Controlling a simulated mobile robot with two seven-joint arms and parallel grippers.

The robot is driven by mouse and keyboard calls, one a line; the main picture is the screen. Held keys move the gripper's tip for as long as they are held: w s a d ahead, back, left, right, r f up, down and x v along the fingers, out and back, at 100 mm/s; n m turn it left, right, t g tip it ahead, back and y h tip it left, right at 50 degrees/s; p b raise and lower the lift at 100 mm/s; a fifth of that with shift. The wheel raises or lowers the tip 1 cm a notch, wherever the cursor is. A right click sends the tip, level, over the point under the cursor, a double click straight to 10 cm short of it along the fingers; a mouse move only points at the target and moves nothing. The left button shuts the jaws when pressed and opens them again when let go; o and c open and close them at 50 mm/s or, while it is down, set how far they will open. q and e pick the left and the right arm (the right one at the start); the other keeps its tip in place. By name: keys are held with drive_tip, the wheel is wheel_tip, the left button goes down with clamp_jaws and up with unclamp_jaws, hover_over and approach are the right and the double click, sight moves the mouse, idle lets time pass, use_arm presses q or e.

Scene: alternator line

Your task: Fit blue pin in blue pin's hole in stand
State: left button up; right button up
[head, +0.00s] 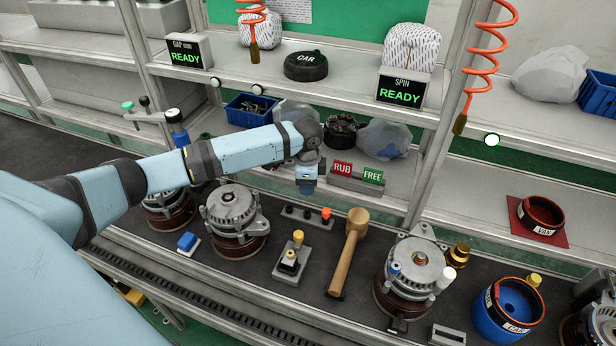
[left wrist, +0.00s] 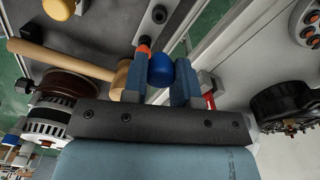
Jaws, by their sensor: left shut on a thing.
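My left gripper (head: 307,187) is shut on the blue pin (left wrist: 161,69). In the left wrist view, the pin's rounded blue head shows between the two fingers of the gripper (left wrist: 160,82). The stand (head: 299,213) is a small grey bar with dark round holes on the dark bench top. An orange pin (head: 326,213) stands at its right end. The gripper hangs above and behind the stand, apart from it in the head view. In the left wrist view, the orange pin (left wrist: 144,47) shows beside a finger. The lower part of the blue pin is hidden. My right gripper is not in view.
A wooden mallet (head: 348,255) lies right of the stand. A block with a yellow knob (head: 292,262) stands in front. Alternators (head: 235,218) stand left and right (head: 416,270). RUB and FREE signs (head: 357,177) are close to the gripper's right.

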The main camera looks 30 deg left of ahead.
use_arm(q)
drive_tip(key=shift+d, duration=0.1)
idle(0.3)
drive_tip(key=shift+r+p, duration=0.15)
drive_tip(key=shift+p, duration=0.6)
drive_tip(key=shift+f+b, duration=1)
drive_tip(key=shift+f, duration=2.05)
drive_tip(key=shift+p, duration=0.55)
drive_tip(key=shift+p, duration=0.5)
